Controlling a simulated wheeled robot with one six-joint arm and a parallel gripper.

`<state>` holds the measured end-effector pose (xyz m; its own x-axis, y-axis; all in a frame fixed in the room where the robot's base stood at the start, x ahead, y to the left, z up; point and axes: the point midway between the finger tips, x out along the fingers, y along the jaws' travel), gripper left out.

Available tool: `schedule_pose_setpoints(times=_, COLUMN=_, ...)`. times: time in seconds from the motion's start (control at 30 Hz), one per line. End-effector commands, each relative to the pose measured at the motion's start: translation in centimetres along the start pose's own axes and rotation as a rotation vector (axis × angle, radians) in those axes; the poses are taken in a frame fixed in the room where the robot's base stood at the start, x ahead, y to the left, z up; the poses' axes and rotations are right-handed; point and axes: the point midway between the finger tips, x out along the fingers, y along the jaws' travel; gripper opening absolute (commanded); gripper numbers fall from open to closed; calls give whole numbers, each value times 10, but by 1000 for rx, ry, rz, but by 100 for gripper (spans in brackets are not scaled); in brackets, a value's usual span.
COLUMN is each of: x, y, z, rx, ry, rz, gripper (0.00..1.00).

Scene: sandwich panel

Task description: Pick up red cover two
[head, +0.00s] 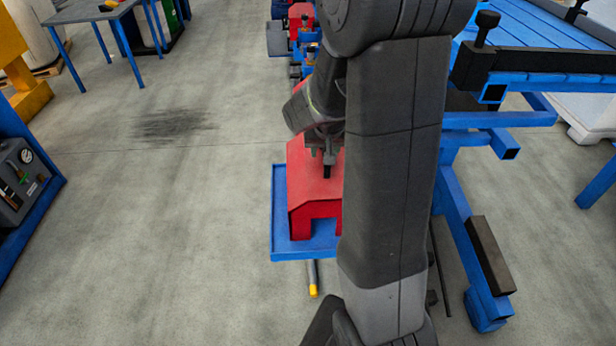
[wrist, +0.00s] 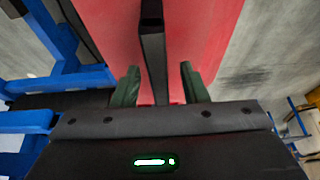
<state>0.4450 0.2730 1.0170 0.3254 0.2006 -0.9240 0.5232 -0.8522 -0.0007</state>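A red cover (head: 305,185) with a cut-out in its front sits on a blue tray (head: 292,254); my arm hides its right part. I cannot tell from a label whether it is cover two. The cover also fills the middle of the wrist view (wrist: 205,35), with a black upright handle (wrist: 153,50) on it. My gripper (head: 327,160) is over the top of the cover at the handle. In the wrist view its green fingers (wrist: 160,82) stand apart on either side of the handle, with a gap on both sides.
Another red cover (head: 300,12) stands farther back. A blue-framed table (head: 540,30) is on the right, with blue legs near my arm. A gauge panel (head: 25,175) is at the left edge. The floor left of the tray is clear.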

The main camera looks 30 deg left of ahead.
Motion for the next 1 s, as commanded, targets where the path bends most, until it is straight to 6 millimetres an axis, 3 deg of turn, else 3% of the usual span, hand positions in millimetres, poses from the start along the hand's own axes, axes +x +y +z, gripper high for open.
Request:
schedule_pose_setpoints(times=0.6, x=3, y=0, z=1, rx=0, ry=0, rz=0, gripper=40)
schedule_pose_setpoints(times=0.8, x=3, y=0, z=1, rx=0, ry=0, rz=0, gripper=3)
schedule_pose_setpoints(times=1.0, x=3, y=0, z=1, rx=0, ry=0, rz=0, gripper=0)
